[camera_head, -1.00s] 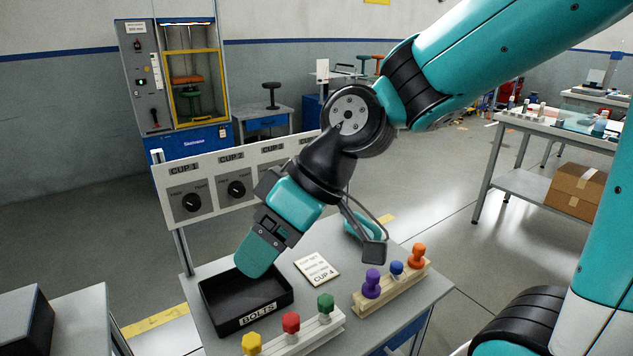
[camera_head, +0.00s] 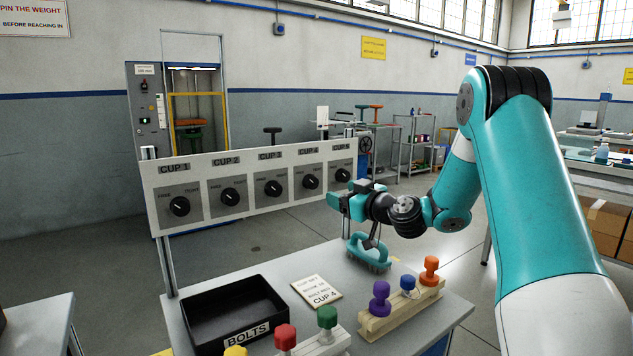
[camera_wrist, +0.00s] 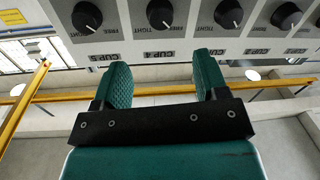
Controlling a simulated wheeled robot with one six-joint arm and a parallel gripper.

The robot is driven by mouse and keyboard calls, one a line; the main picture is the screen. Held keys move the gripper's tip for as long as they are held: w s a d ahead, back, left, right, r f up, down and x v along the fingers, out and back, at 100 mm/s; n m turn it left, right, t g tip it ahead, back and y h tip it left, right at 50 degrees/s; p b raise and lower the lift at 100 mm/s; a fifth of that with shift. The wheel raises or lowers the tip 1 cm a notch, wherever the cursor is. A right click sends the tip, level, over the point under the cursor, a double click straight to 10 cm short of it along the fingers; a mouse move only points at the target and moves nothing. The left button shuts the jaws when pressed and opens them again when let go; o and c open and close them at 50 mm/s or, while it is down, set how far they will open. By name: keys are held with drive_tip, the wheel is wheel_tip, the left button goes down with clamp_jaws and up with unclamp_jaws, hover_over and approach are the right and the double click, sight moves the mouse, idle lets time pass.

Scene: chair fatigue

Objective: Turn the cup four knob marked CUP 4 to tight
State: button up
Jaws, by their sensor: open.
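The CUP 4 knob (camera_head: 311,182) is a black dial on a white panel (camera_head: 262,213), second from the right, under its label. In the upside-down wrist view the CUP 4 knob (camera_wrist: 160,13) is at the top centre, beyond the fingers; its pale mark appears to lean to the FREE side. My gripper (camera_head: 334,202) is in front of the panel's right end, below and right of the CUP 4 knob, and apart from it. In the wrist view my gripper (camera_wrist: 163,76) has two green fingers spread apart, with nothing between them.
The CUP 5 knob (camera_head: 343,175) is close beside the CUP 4 knob. Open air lies before the panel.

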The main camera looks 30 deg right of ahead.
sight(314, 183)
drive_tip(key=w, duration=0.3)
drive_tip(key=w+a+p, duration=0.1)
drive_tip(key=w, duration=0.3)
drive_tip(key=w+p, duration=0.1)
drive_tip(key=w, duration=0.2)
drive_tip(key=shift+w+a, duration=0.2)
drive_tip(key=shift+w, duration=0.1)
drive_tip(key=c, duration=0.9)
